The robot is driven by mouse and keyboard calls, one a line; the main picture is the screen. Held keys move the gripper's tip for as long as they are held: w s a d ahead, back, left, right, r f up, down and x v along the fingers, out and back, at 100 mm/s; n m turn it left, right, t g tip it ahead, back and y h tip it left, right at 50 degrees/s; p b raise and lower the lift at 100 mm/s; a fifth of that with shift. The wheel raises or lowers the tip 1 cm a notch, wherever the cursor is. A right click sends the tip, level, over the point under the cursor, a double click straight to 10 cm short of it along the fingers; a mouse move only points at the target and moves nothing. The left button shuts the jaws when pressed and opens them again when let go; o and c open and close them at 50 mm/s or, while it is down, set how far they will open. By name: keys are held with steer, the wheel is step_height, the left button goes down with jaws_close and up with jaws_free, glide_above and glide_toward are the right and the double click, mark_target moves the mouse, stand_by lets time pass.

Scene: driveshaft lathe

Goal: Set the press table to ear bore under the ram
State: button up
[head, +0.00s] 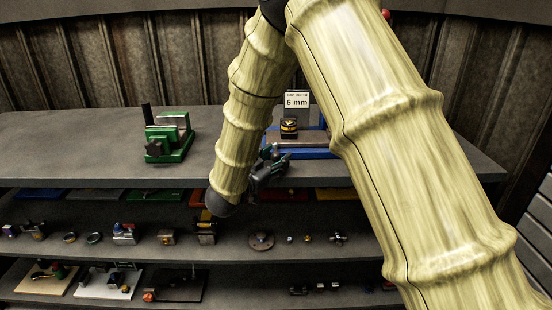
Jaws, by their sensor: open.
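A blue-based machine (320,154) stands on the workbench, right of centre. It carries a dark block with a yellow band (289,127) and a sign reading "CAP DEPTH 6 mm" (297,100). My arm covers its right side. I cannot clearly make out a press ram, a press table or its ear bore setting. A green machine (170,140) with a grey block and a dark upright post stands at left on the bench. My dark gripper (272,166) is open at the bench's front edge, just left of and in front of the blue base. No thing shows between its fingers.
The workbench top (75,140) is clear at left and between the machines. A lower shelf holds trays, including a white tray (108,284). A ribbed wall (90,60) closes the back.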

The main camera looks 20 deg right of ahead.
steer(key=shift+w+d, duration=0.25)
jaws_close()
steer(key=shift+d, duration=0.15)
